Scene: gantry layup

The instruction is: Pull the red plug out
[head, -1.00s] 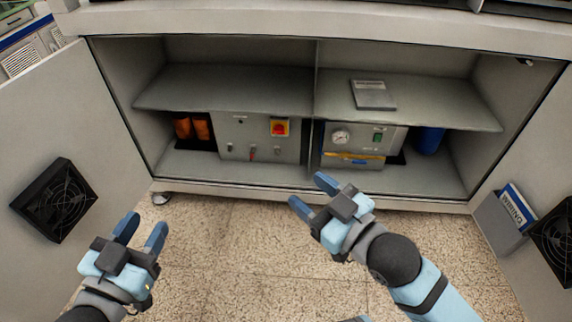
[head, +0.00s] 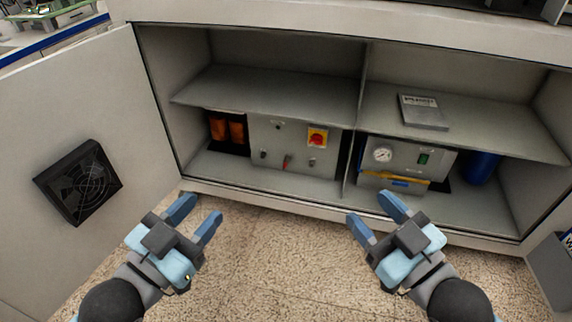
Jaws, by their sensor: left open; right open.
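A small red plug (head: 287,161) sits low on the front of a grey control box (head: 262,140) inside the open cabinet, between two dark fittings. A red knob on a yellow plate (head: 317,138) is above it to the right. My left gripper (head: 195,214) is open and empty, in front of the cabinet and below left of the plug. My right gripper (head: 376,212) is open and empty, below right of the plug. Neither gripper touches anything.
The cabinet's shelf (head: 270,97) overhangs the control box. A gauge unit (head: 404,160) and a blue cylinder (head: 482,167) stand in the right bay; orange parts (head: 227,129) are left of the box. The open left door (head: 70,130) carries a black fan (head: 78,182).

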